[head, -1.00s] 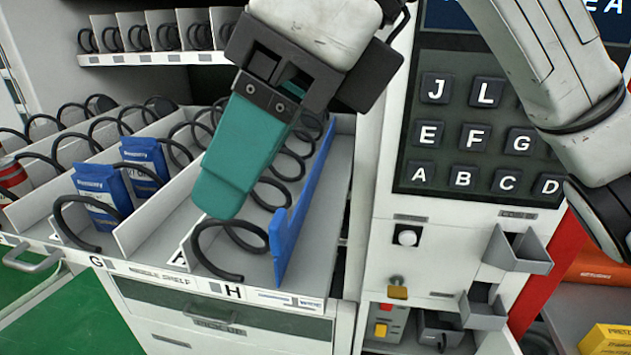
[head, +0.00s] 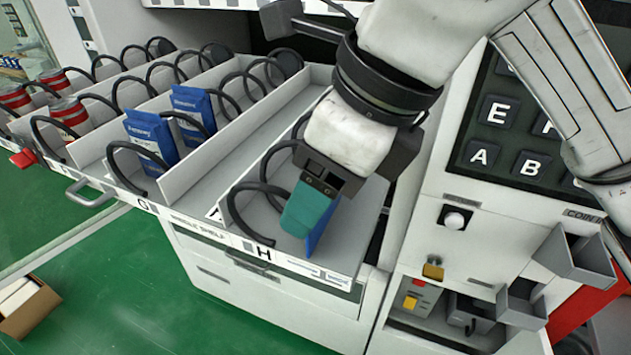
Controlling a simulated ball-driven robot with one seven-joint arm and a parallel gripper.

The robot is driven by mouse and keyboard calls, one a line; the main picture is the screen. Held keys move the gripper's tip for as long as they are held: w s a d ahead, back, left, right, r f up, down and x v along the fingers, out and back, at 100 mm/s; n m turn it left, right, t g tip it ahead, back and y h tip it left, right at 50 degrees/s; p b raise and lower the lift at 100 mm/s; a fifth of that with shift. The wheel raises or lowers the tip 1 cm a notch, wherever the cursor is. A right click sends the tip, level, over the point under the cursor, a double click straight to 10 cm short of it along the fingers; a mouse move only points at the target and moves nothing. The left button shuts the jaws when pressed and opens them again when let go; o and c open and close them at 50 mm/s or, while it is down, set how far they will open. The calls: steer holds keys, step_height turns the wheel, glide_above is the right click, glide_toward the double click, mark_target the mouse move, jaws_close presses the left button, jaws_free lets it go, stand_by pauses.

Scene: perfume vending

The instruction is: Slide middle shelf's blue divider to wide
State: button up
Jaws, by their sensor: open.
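The pulled-out middle shelf (head: 205,232) has spiral coils and low grey walls. The blue divider (head: 319,237) stands at the right of lane H, beside its coil (head: 245,205). Only a small part of its front end shows, as my gripper covers the rest. My gripper (head: 305,212), with teal fingers, points down over lane H, at the divider's front part. It is open, though the fingers overlap in this view. I cannot tell whether the divider is between the fingers or touched by them.
Blue boxes (head: 150,138) stand in lane G, and red-and-white cans (head: 68,113) in lanes at the left. The keypad panel (head: 520,125) and small grey bins (head: 575,255) are at the right. An open carton (head: 32,308) lies on the green floor.

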steer(key=shift+a+f, duration=0.2)
steer(key=shift+f, duration=0.2)
jaws_close()
stand_by(0.4)
